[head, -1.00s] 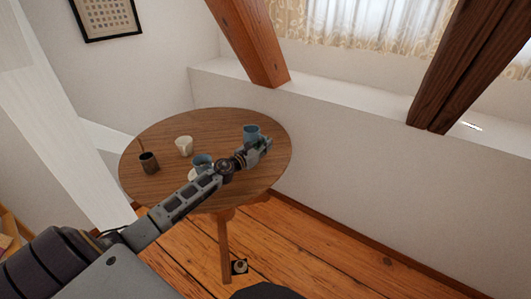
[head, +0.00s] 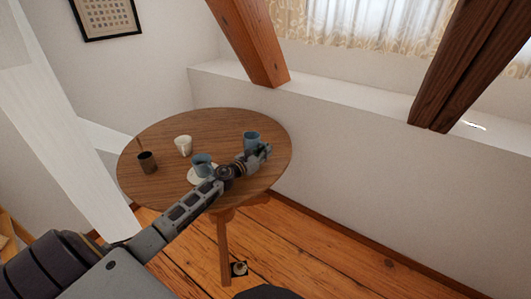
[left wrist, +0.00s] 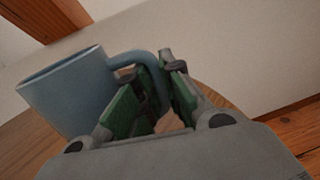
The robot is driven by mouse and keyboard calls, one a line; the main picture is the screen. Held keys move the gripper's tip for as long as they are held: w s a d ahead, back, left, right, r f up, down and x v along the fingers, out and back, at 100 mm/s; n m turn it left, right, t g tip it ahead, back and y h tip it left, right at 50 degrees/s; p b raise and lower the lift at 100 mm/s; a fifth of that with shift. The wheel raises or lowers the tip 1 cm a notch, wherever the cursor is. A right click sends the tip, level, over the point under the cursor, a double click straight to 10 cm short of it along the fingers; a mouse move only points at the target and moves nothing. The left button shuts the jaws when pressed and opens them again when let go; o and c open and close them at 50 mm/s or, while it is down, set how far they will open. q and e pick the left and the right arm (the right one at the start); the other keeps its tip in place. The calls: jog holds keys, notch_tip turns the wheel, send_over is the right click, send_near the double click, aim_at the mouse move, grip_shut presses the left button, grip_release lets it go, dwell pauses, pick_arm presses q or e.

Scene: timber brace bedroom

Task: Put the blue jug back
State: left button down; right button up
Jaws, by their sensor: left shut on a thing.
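The blue jug (head: 251,139) is at the right part of the round wooden table (head: 225,130). My left gripper (head: 264,153) reaches over the table from the left and is at the jug's right side. In the left wrist view the jug (left wrist: 70,92) fills the left side, and its handle (left wrist: 135,58) runs between the green-padded fingers (left wrist: 152,95), which are shut on it. The jug's opening faces up. I cannot tell whether its base touches the table. My right gripper is not in view.
A second blue cup (head: 202,165) stands on a white saucer (head: 196,180), close to my left arm. A white cup (head: 183,145) and a dark brown cup (head: 147,162) stand on the left half of the table. Slanting timber beams (head: 246,40) are behind it.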

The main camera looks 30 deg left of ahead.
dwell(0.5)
pick_arm(q)
jog(key=c, duration=1.6)
grip_release()
jog(key=shift+o, duration=0.3)
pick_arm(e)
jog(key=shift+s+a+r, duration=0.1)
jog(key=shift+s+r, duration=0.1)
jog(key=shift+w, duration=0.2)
